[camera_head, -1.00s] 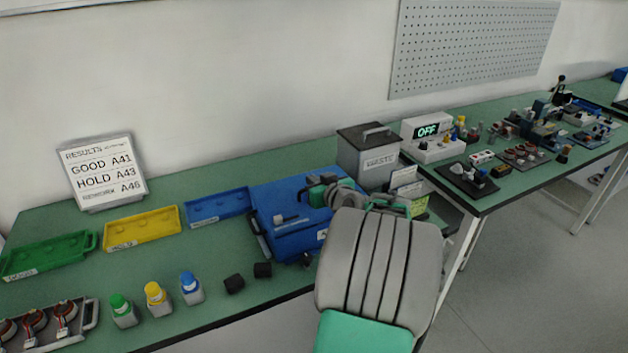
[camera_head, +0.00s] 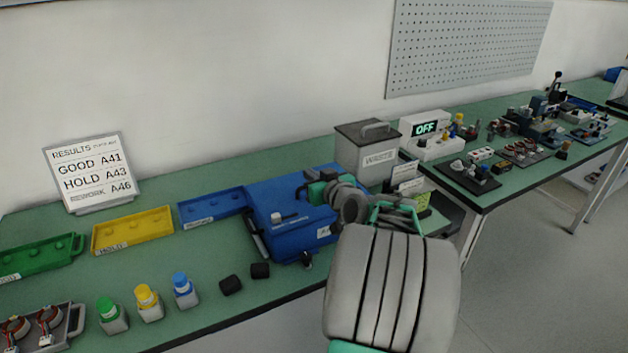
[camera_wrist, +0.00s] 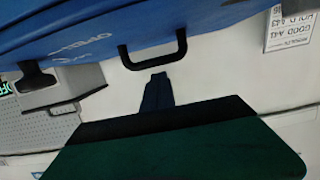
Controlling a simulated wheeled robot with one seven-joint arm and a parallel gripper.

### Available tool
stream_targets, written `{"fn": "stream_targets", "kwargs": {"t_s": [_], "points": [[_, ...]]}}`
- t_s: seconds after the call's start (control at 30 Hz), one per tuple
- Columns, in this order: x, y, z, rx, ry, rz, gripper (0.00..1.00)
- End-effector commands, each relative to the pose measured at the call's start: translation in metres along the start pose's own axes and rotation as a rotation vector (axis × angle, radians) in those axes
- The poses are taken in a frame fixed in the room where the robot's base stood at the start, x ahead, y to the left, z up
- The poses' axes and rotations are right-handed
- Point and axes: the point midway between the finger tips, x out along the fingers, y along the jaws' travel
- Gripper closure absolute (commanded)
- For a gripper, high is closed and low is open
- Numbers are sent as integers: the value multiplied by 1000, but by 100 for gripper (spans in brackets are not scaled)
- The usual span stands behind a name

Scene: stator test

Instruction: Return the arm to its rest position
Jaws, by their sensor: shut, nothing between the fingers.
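My arm reaches from the bottom of the head view over the bench, its big grey link in front. In the head view my gripper end (camera_head: 318,190) is over the blue case (camera_head: 275,235), near its right back part; its fingertips are not clear there. In the wrist view my gripper's dark fingers (camera_wrist: 157,90) are together and empty, in front of the dark green gripper body. The blue case fills the top of that view (camera_wrist: 90,28), with a black handle (camera_wrist: 182,45), apart from the fingers.
The grey waste bin (camera_head: 365,150) stands just behind my arm. Green (camera_head: 35,257), yellow (camera_head: 132,230) and blue (camera_head: 210,207) trays, coloured-cap bottles (camera_head: 148,303) and black blocks (camera_head: 231,285) lie left. A second bench (camera_head: 478,198) with test equipment is right.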

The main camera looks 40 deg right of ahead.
Motion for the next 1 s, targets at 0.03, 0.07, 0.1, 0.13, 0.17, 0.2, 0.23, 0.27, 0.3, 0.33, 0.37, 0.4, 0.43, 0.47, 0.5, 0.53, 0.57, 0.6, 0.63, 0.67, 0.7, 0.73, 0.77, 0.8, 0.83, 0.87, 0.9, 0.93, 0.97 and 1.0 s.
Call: {"fn": "stream_targets", "kwargs": {"t_s": [0.03, 0.07, 0.1, 0.13, 0.17, 0.2, 0.23, 0.27, 0.3, 0.33, 0.37, 0.4, 0.43, 0.47, 0.5, 0.53, 0.57, 0.6, 0.63, 0.67, 0.7, 0.73, 0.77, 0.8, 0.83, 0.87, 0.9, 0.93, 0.97, 1.0], "points": [[2, -1, -20, -9, 12, -2, 100], [-6, 1, -19, -7, 13, 3, 100], [-20, 3, -17, -7, 14, 7, 100], [-29, 3, -17, -8, 15, 9, 100], [-38, 3, -19, -8, 17, 9, 100], [-49, 3, -20, -9, 18, 8, 100], [-57, 3, -20, -10, 19, 9, 100], [-64, 3, -21, -9, 19, 8, 100], [-73, 3, -21, -9, 19, 8, 100], [-78, 2, -21, -10, 19, 7, 100], [-84, 3, -22, -10, 19, 7, 100], [-89, 2, -23, -10, 20, 6, 100], [-92, 2, -23, -10, 20, 6, 100], [-95, 2, -23, -11, 20, 4, 100], [-97, 1, -24, -11, 20, 3, 100], [-98, 1, -24, -11, 20, 3, 100], [-99, 1, -24, -11, 19, 2, 100], [-98, -2, -24, -12, 14, -3, 100], [-97, -7, -24, -12, 4, -11, 100], [-94, -14, -23, -14, -13, -24, 100], [-90, -29, -21, -18, -49, -47, 100], [-86, -43, -18, -21, -88, -69, 100], [-83, -60, -14, -25, -134, -94, 100], [-81, -87, -7, -33, -208, -129, 100], [-82, -108, 0, -41, -268, -155, 100], [-84, -127, 7, -49, -331, -176, 100], [-90, -151, 17, -59, -412, -198, 100], [-96, -167, 24, -67, -472, -211, 100], [-104, -184, 31, -77, -530, -223, 100], [-118, -204, 40, -91, -611, -233, 100]]}}
